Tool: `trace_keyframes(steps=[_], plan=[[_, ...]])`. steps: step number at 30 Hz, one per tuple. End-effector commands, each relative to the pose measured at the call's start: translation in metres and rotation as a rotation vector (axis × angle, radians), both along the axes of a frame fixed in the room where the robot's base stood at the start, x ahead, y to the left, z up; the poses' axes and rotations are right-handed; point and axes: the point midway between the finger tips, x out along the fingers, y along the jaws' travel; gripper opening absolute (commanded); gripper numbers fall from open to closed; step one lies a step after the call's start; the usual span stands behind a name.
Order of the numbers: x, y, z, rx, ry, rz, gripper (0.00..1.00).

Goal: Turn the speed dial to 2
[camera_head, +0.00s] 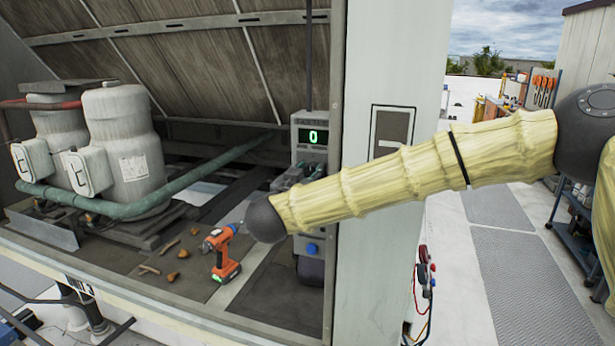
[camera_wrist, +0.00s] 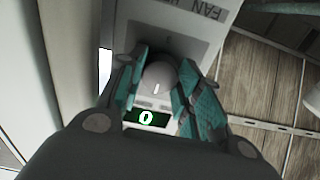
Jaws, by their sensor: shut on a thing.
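The speed dial (camera_wrist: 158,76) is a round grey knob with a short white mark, on the face of the fan control box (camera_wrist: 182,30). My gripper (camera_wrist: 160,68), with teal finger pads, is shut on the dial, one finger on each side. The green display (camera_wrist: 147,118) beside the dial reads 0. In the head view the control box (camera_head: 309,118) is mounted by the post, and its display (camera_head: 313,136) also reads 0. There my arm hides the dial, and only a little of my gripper (camera_head: 290,178) shows.
An orange drill (camera_head: 223,252) and small brown scraps (camera_head: 172,277) lie on the cooler floor to the left. White tanks (camera_head: 124,140) and a green pipe (camera_head: 190,182) stand further left. A pale post (camera_head: 385,200) rises close behind my arm. Open roof lies right.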

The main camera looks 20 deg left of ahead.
Motion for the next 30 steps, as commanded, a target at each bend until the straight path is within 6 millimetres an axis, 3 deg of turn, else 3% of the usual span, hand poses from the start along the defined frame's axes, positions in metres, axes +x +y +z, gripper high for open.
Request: trace_keyframes(steps=[8,30], plan=[[0.0001,-0.0011,-0.0046,0.15,-0.008,-0.001,0.11],[-0.0001,-0.0012,-0.0066,0.844,-0.032,0.0,0.11]])
